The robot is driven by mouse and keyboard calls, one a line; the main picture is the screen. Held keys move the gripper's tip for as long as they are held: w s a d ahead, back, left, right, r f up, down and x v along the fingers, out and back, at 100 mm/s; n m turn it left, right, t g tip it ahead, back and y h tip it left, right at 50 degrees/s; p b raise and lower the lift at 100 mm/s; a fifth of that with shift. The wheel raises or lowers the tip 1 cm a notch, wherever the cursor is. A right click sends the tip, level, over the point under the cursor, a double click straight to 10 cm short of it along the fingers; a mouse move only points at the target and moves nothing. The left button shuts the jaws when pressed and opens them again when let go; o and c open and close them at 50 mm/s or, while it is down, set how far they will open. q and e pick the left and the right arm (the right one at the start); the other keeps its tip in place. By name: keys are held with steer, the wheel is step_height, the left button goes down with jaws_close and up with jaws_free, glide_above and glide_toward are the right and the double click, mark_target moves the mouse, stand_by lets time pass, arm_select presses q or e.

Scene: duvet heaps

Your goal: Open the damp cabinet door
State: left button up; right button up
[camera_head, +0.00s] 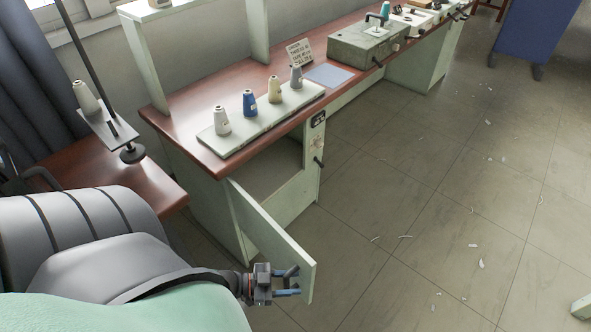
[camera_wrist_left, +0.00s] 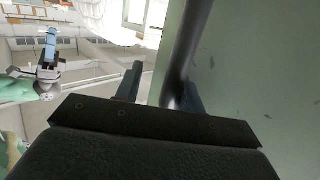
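The pale green cabinet door (camera_head: 268,238) under the wooden counter stands ajar, swung out from the cabinet (camera_head: 215,205). In the left wrist view the door's flat face (camera_wrist_left: 260,70) fills the right side, and a dark bar handle (camera_wrist_left: 187,50) runs along it. My left gripper (camera_head: 287,283) is at the door's lower outer end. In the left wrist view its fingers (camera_wrist_left: 160,92) are apart, with the handle's end between them, closer to the right finger. Contact cannot be told. My right gripper (camera_wrist_left: 48,52) shows small at the left wrist view's edge, away from the door.
Several thread cones stand on a pale board (camera_head: 262,118) on the counter (camera_head: 200,90). A grey-green box (camera_head: 365,48) sits farther back. A lower wooden table (camera_head: 150,185) with a stand is at left. The tiled floor right of the door is open, with small scraps.

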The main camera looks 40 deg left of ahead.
arm_select(q)
steer(key=shift+s+a+r+p, duration=0.2)
steer(key=shift+a+r+p, duration=0.15)
steer(key=shift+a+r, duration=0.4)
steer(key=shift+s+a+f+p, duration=0.2)
steer(key=shift+s+a, duration=0.2)
steer(key=shift+a, duration=0.15)
steer(key=shift+s+a+f+p, duration=0.1)
steer(key=shift+s+a+f, duration=0.1)
steer(key=shift+s+a, duration=0.3)
steer(key=shift+w, duration=0.1)
steer(key=shift+f+p, duration=0.1)
steer(key=shift+p, duration=0.2)
